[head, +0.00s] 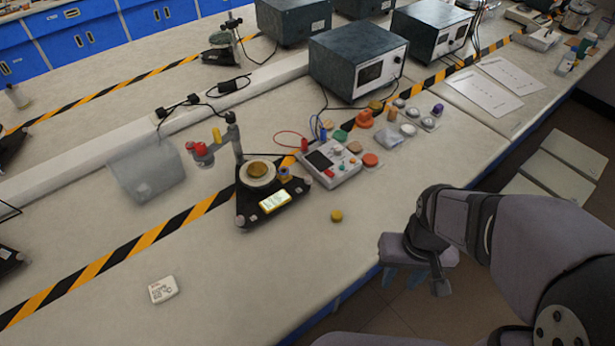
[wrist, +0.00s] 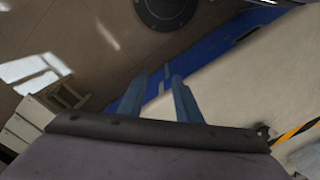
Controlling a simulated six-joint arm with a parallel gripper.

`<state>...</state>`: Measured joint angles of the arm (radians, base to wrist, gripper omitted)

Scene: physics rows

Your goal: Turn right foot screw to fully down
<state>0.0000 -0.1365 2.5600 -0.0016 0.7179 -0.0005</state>
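A small instrument on a black triangular base (head: 262,212) stands on the bench in the head view.
A white control box (head: 331,163) stands close right of the instrument, with coloured knobs beyond it. A yellow knob (head: 337,216) lies in front. The front bench surface is mostly clear.

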